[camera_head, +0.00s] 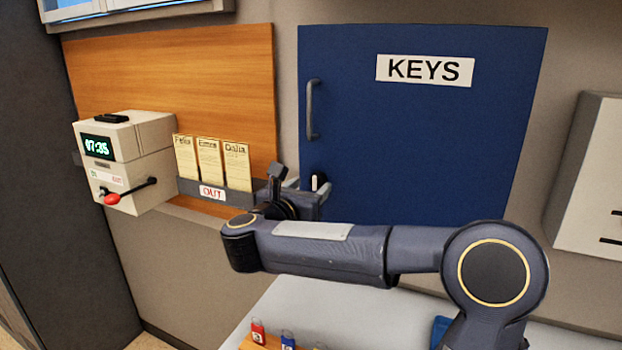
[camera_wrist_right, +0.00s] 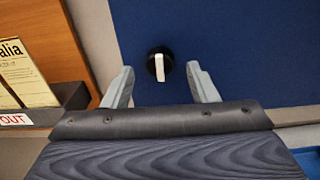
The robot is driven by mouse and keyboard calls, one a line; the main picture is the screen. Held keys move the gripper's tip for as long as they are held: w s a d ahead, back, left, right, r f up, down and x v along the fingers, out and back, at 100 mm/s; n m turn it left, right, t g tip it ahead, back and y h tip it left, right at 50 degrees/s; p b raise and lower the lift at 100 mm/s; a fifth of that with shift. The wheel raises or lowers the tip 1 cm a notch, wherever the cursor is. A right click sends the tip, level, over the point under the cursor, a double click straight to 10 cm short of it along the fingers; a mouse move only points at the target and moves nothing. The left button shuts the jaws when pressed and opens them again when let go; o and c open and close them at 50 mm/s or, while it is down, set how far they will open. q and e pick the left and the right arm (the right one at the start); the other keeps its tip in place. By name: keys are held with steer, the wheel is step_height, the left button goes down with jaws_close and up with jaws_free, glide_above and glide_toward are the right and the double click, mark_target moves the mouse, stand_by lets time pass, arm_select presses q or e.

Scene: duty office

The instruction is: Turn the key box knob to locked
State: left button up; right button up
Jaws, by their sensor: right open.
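The blue key box (camera_head: 430,130) with a "KEYS" label hangs on the wall and also fills the back of the right wrist view (camera_wrist_right: 230,40). Its knob (camera_wrist_right: 160,64) is a round black disc with a white bar, which stands upright in the right wrist view. In the head view the knob (camera_head: 315,182) is partly hidden by my gripper. My right gripper (camera_wrist_right: 160,72) is open, its two grey fingers to either side of the knob in the picture. No contact shows, and the depth gap is hard to judge. My left gripper is out of view.
A vertical handle (camera_head: 312,110) sits on the box door above the knob. Left are a card rack (camera_head: 213,190) marked "OUT" and a time clock (camera_head: 125,160) with a red-tipped lever. Below is a pale counter (camera_head: 340,312) with small tagged items. A grey wall box (camera_head: 590,175) is right.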

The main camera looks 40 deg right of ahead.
mark_target(317, 180)
steer(key=shift+x, duration=1.3)
steer(key=c, duration=1)
